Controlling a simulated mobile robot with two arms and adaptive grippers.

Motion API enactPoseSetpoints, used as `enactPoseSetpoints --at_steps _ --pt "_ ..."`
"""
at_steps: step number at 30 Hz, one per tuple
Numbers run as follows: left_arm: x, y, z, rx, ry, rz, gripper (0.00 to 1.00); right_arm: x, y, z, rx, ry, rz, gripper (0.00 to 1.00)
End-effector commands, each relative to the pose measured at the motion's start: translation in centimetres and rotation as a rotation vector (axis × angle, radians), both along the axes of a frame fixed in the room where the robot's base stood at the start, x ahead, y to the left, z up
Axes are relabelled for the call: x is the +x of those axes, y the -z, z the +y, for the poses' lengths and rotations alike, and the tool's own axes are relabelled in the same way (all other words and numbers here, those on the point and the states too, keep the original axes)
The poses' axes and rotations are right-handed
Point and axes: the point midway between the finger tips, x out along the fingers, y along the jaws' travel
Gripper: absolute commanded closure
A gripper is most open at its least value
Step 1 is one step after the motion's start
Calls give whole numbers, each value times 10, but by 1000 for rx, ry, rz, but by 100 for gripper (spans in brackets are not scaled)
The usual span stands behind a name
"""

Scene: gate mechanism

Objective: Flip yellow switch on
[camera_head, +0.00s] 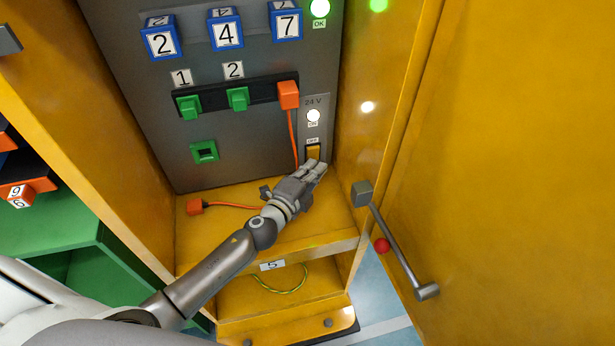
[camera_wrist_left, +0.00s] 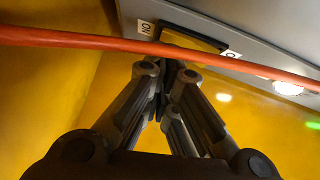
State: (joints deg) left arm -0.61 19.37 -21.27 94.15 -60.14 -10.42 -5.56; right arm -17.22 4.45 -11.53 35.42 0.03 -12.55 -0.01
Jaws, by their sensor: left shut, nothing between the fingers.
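The yellow switch (camera_head: 313,152) sits low on the grey 24 V panel at the right of the cabinet's back wall, with a small label above it. My left gripper (camera_head: 318,168) is shut and empty, its fingertips just below the switch in the head view. In the left wrist view the shut fingertips (camera_wrist_left: 168,68) point at the dark-framed switch (camera_wrist_left: 190,36), which the fingers and an orange cable partly hide. Contact cannot be told. An ON label (camera_wrist_left: 146,27) stands at the switch's left end there. My right gripper is not in view.
An orange plug (camera_head: 288,95) sits in the black socket strip; its cable (camera_head: 293,140) hangs left of the switch and crosses the wrist view.

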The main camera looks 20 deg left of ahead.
Motion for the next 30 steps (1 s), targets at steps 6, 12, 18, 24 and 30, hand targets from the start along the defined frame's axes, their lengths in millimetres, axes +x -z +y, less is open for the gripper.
enactPoseSetpoints --at_steps 6,12,18,24,30 --pt "-27 -1 5 1 0 3 100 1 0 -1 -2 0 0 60" --pt "-63 -5 12 0 0 3 100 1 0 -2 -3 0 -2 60" --pt "-93 -8 18 -2 -1 4 100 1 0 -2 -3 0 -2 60" --pt "-110 -10 22 -2 -1 1 100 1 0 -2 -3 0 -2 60" --pt "-115 -11 23 -1 0 1 100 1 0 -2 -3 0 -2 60"
